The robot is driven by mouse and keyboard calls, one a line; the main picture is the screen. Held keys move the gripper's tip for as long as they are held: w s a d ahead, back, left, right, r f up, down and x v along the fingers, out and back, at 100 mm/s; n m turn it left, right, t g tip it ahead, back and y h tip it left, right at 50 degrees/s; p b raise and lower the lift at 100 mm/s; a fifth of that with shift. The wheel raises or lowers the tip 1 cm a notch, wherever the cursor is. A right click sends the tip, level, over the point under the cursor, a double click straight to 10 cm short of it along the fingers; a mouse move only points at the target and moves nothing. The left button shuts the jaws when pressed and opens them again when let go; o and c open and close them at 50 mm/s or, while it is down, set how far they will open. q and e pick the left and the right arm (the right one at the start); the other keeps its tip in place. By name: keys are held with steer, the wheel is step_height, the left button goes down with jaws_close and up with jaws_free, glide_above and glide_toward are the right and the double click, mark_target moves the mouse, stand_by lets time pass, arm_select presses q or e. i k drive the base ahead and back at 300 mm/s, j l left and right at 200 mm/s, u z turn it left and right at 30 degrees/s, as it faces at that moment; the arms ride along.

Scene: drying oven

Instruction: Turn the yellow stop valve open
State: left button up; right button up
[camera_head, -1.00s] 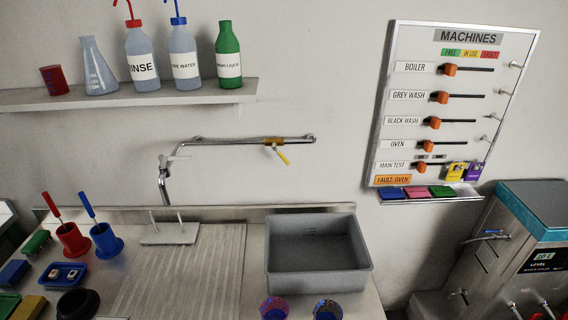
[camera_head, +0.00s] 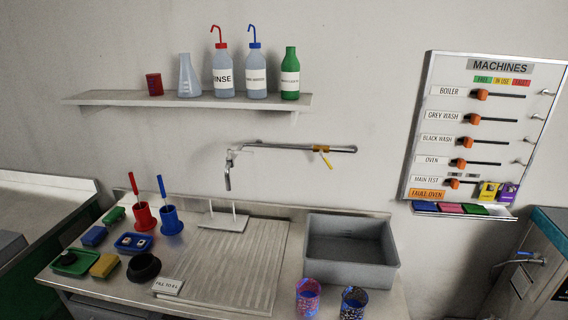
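The yellow stop valve (camera_head: 327,160) is a small yellow lever on a brass body, set on the chrome pipe (camera_head: 290,147) along the back wall. The lever hangs down and slants to the right, at an angle to the pipe. The pipe runs left to a chrome tap (camera_head: 229,170) above the draining board. Neither of my grippers shows in the view, so nothing is seen touching the lever.
A grey basin (camera_head: 350,272) stands on the counter below the valve, with two patterned cups (camera_head: 308,297) in front. A shelf (camera_head: 130,98) with bottles hangs above. Brushes, sponges and a black bowl (camera_head: 144,267) crowd the counter's left. The wall around the valve is clear.

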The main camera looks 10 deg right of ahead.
mark_target(326, 160)
steer(key=l+u, duration=0.15)
steer(key=u, duration=1.5)
steer(key=k+l, duration=0.25)
steer(key=l, duration=0.2)
steer(key=k+l+u, duration=0.1)
steer(key=k+l, duration=0.15)
steer(key=l, duration=0.25)
steer(key=k+l, duration=0.3)
steer(key=l, duration=0.15)
steer(key=k+l, duration=0.25)
steer(key=l, duration=0.2)
steer(key=u, duration=0.05)
